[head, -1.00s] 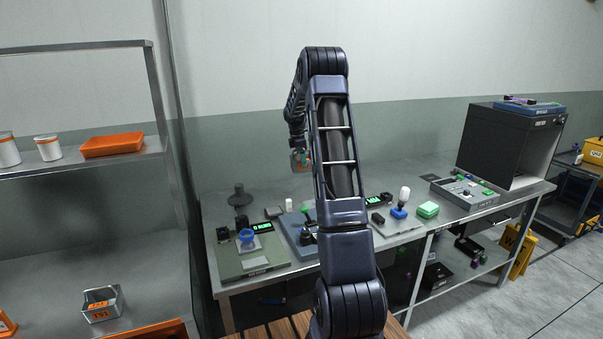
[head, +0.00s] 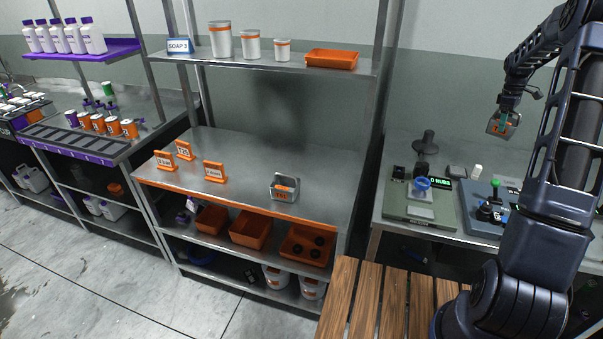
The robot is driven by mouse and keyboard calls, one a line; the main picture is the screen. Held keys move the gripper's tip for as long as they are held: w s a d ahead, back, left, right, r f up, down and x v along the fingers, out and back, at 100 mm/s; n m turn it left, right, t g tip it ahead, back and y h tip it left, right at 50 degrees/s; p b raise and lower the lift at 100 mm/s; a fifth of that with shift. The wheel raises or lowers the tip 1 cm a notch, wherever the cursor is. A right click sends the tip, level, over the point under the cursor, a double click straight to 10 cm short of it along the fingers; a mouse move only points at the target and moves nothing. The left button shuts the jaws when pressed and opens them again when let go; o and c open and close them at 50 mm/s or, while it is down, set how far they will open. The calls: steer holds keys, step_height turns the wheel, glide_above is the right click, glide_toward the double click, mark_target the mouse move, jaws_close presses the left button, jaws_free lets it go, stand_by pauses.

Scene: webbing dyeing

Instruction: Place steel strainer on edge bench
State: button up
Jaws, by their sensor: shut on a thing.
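My gripper (head: 504,112) is at the upper right, raised above the right-hand bench. It is shut on a small steel strainer (head: 513,127), box-shaped with an orange label, and holds it in the air. The fingers partly hide it, and its label is too small to read. A similar steel box (head: 285,187) with an orange label stands on the orange-edged steel bench (head: 240,165) in the middle. I cannot tell from a sign which bench is the edge bench.
Small orange-framed signs (head: 214,172) stand at the bench's left. A shelf above holds white canisters (head: 220,40) and an orange tray (head: 331,59). The right-hand bench carries a green scale (head: 420,205). A wooden slatted surface (head: 375,295) lies in front.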

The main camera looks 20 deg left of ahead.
steer(key=s+a+f+m+g+y, duration=0.1)
steer(key=s+a+f+m, duration=0.1)
steer(key=a+f+m, duration=0.75)
step_height(320, 180, up, 7)
steer(key=n+t, duration=0.4)
steer(key=n, duration=3)
glide_above(322, 203)
steer(key=shift+m, duration=0.25)
step_height(322, 203, down, 20)
steer(key=shift+w+a+f, duration=0.1)
steer(key=shift+f, duration=0.05)
